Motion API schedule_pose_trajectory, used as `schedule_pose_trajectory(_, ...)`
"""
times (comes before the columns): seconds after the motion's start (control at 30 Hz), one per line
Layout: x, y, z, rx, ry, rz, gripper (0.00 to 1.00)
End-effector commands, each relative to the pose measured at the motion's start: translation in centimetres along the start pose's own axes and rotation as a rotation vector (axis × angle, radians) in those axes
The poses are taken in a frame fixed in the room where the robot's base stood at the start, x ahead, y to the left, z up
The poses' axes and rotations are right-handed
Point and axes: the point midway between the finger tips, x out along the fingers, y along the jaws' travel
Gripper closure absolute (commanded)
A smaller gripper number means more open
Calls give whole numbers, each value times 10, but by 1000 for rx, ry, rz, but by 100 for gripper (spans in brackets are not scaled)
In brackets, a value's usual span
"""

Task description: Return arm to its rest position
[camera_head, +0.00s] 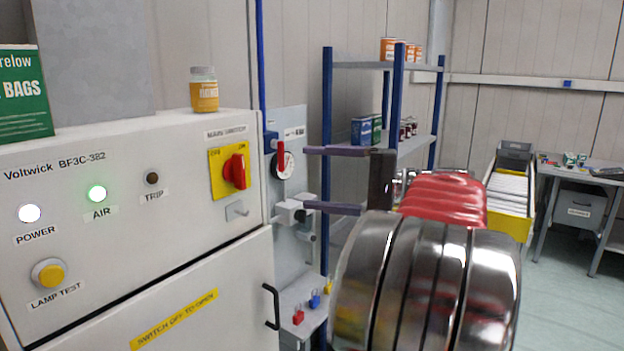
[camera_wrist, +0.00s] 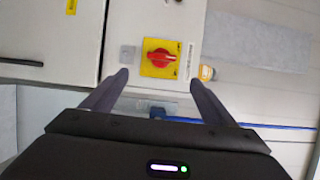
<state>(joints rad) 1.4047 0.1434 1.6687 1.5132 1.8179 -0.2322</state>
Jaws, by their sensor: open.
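My gripper (camera_head: 308,179) is raised in front of the panel at mid-picture in the head view, its two dark fingers pointing left. They are spread apart with nothing between them. In the wrist view, my gripper (camera_wrist: 158,78) is also open and empty. The red rotary switch (camera_head: 235,172) on its yellow plate sits to the left of the fingertips in the head view. In the wrist view, the switch (camera_wrist: 160,58) lies just beyond the gap between the fingertips. My arm's metal and red links hide part of the shelf and floor.
The white cabinet (camera_head: 120,240) fills the left, with a black door handle (camera_head: 271,306) and an orange-labelled jar (camera_head: 204,90) on top. A gauge panel (camera_head: 287,130) and a blue-post shelf (camera_head: 327,90) stand behind the gripper.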

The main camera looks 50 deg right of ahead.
Motion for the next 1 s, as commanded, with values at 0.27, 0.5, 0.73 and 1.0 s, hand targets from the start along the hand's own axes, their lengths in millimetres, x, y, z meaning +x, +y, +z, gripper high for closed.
schedule_pose_trajectory(0.27, 0, 0, 0, 0, 0, 0, 20)
schedule_pose_trajectory(0.5, 1, 0, 0, 0, -1, 0, 20)
schedule_pose_trajectory(0.73, 31, 12, 17, 16, -37, 65, 20)
schedule_pose_trajectory(1.0, 108, 56, 82, 33, -145, 286, 20)
